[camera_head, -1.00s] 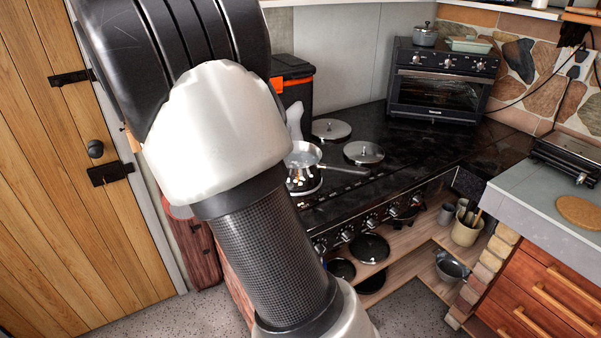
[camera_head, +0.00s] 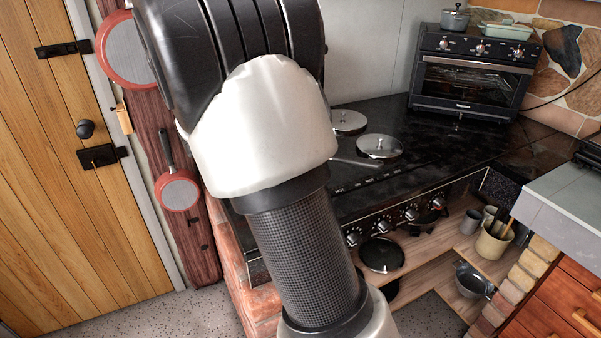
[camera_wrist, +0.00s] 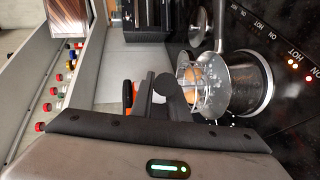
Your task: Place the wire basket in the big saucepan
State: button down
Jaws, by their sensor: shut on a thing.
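The wire basket (camera_wrist: 188,76) shows in the wrist view as thin bright wires with something orange behind them, at the left side of the big saucepan (camera_wrist: 255,82). My gripper (camera_wrist: 172,92) is shut on the wire basket, close beside the pan; its dark fingers partly hide the grip. I cannot tell whether the basket is inside the pan's rim or only in front of it. The shiny metal saucepan is on the black stove. In the head view my arm hides the gripper, basket and pan body; only the pan's handle (camera_head: 355,162) shows.
Two round metal lids (camera_head: 380,146) lie on the black stove top (camera_head: 440,150) behind the pan. A toaster oven (camera_head: 472,72) stands at the back. Red pans (camera_head: 178,192) hang by the wooden door at left. Stove top right of my arm is mostly clear.

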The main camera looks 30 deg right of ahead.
notch_tip(320, 180, down, 10)
jog(key=shift+r+b, duration=0.15)
jog(key=shift+b, duration=0.25)
jog(key=c, duration=1.7)
grip_release()
